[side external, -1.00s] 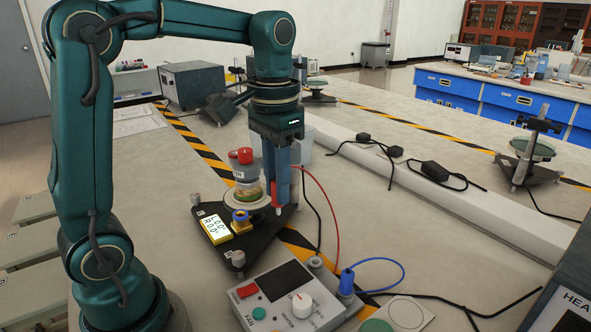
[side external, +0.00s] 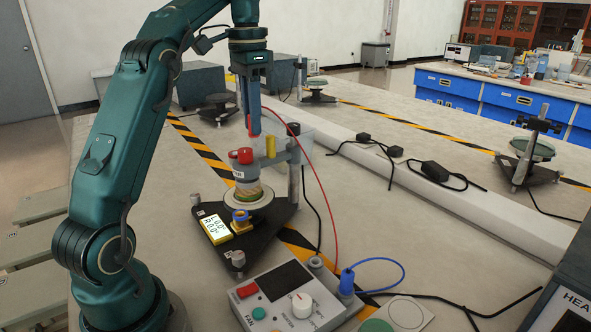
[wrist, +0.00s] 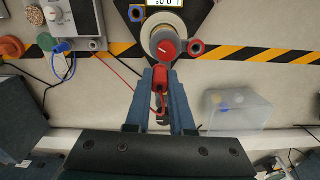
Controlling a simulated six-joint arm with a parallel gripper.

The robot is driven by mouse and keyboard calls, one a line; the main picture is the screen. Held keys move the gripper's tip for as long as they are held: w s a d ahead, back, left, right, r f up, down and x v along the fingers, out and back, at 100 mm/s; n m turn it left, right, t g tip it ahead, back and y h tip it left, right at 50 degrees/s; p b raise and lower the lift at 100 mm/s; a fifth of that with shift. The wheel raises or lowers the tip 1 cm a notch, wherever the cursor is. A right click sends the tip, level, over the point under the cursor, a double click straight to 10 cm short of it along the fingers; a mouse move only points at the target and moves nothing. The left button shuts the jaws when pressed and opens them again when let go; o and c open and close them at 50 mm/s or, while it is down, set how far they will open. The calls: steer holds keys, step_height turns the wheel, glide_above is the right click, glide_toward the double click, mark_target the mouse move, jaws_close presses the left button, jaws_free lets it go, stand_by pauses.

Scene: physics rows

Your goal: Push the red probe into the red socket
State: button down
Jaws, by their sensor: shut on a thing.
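My gripper (side external: 253,105) is shut on the red probe (side external: 254,126), which hangs upright from the fingers above the apparatus. In the wrist view the probe (wrist: 160,80) lies between the blue-grey fingertips (wrist: 161,90). A red cap (side external: 245,155) tops the apparatus below the probe; it also shows in the wrist view (wrist: 164,46). A red ring-shaped socket (wrist: 196,47) sits right of that cap in the wrist view. The probe's tip is above the cap's level and apart from the socket. The socket's opening is hard to see in the side view.
A metal post (side external: 293,178) stands close beside the apparatus. A red cable (side external: 313,172) runs toward the control box (side external: 290,294). A yellow display (side external: 215,229) and blue ring (wrist: 136,12) are nearby. A clear bin (wrist: 235,110) and white rail (side external: 440,194) lie beyond.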

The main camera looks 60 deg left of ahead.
steer(key=shift+n, duration=0.6)
steer(key=a, duration=0.1)
steer(key=s+a, duration=0.1)
steer(key=a, duration=0.1)
steer(key=a+f, duration=0.1)
steer(key=a, duration=0.1)
steer(key=shift+s+a, duration=0.15)
steer(key=shift+s, duration=0.05)
steer(key=shift+s+a+f, duration=0.2)
steer(key=shift+a+f, duration=0.1)
steer(key=shift+a, duration=0.15)
steer(key=shift+f, duration=0.2)
steer(key=shift+f, duration=1.7)
stand_by(0.9)
steer(key=shift+c, duration=2.3)
jaws_free()
steer(key=shift+w, duration=0.1)
